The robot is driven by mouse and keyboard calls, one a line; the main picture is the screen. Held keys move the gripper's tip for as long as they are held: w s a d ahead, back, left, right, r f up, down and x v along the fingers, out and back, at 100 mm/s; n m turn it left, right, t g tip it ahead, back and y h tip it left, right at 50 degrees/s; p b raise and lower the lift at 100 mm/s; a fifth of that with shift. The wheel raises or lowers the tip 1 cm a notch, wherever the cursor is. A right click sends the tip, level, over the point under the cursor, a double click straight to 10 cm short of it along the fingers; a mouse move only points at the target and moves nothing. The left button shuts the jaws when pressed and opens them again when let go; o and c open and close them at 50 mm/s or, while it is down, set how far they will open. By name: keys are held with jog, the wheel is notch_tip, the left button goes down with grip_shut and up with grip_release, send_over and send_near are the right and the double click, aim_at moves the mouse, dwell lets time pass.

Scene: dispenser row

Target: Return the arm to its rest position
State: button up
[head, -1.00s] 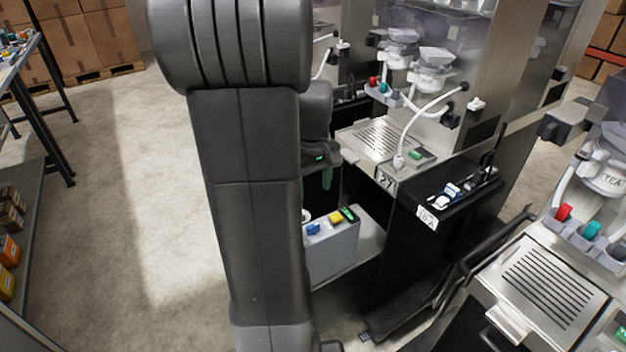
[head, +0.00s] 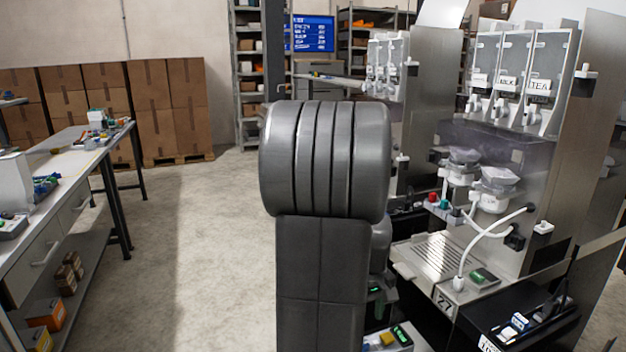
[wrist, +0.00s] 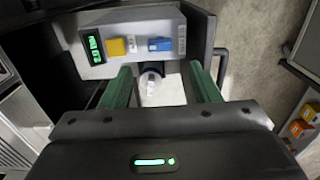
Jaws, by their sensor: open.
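My gripper (wrist: 160,74) shows in the wrist view, with its two green fingers apart. A small white round container (wrist: 151,84) with a label stands in the gap between the fingers, and no finger visibly presses on it. It stands in front of a grey box (wrist: 135,30) with a green display, a yellow button and a blue button. In the head view my arm rises in the middle and hides most of the gripper. Part of the grey box (head: 398,346) shows at the bottom edge there.
A dispenser station with a drip grille (head: 440,257) and a hose stands right of my arm. A workbench (head: 60,165) with shelves is on the left. Stacked cartons (head: 165,100) and a blue screen (head: 312,34) are behind. Open floor (head: 215,240) lies between bench and arm.

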notch_tip(320, 180, down, 9)
jog(key=shift+f+b, duration=0.1)
jog(key=shift+b, duration=0.2)
